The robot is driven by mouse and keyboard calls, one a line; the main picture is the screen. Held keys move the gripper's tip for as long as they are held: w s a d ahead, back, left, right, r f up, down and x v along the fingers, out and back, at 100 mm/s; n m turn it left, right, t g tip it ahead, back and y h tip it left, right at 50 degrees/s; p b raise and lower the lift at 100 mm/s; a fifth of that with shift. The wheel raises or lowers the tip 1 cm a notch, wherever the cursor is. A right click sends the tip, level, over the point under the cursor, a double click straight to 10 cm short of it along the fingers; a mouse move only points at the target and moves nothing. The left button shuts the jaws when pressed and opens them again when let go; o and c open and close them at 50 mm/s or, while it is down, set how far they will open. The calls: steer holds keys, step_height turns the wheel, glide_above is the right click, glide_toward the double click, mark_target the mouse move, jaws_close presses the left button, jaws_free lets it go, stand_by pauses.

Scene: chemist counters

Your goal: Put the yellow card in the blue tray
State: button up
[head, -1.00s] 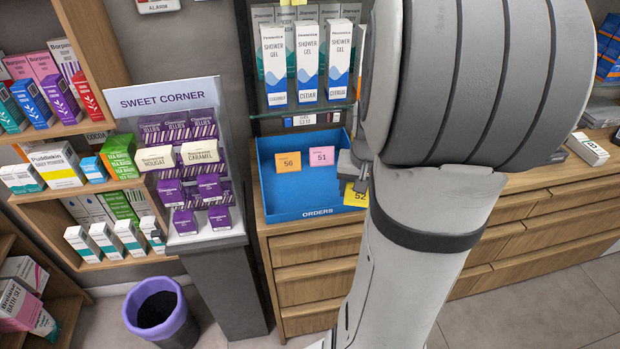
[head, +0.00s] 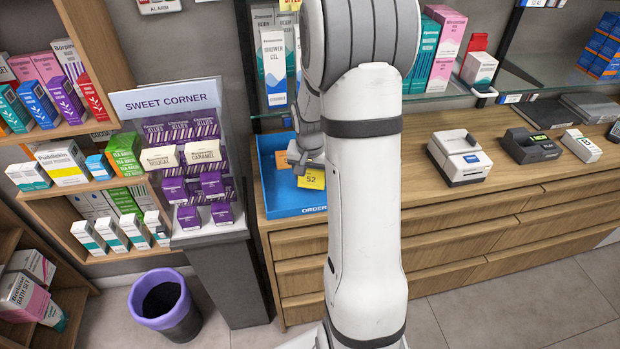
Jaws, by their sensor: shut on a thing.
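The yellow card (head: 312,179), marked 52, is held by my gripper (head: 301,170), which is shut on it. In the head view the card appears over the right part of the blue tray (head: 269,198), labelled ORDERS, on the wooden counter. I cannot tell how high the card is above the tray floor. An orange card (head: 282,160) stands in the tray behind my gripper, partly hidden. My arm hides the tray's right side.
A SWEET CORNER stand (head: 188,170) with purple boxes is left of the tray. Shower gel boxes (head: 273,65) are on a glass shelf behind it. A white device (head: 459,157) and a dark card terminal (head: 531,146) are on the counter at right. A purple bin (head: 165,305) stands on the floor.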

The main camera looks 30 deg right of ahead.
steer(key=shift+f, duration=0.85)
steer(key=shift+w+f+p, duration=0.2)
steer(key=shift+f+p, duration=0.2)
steer(key=shift+f+b, duration=0.2)
steer(key=shift+b, duration=0.1)
steer(key=o, duration=0.9)
steer(key=shift+o, duration=0.2)
steer(key=shift+r, duration=0.2)
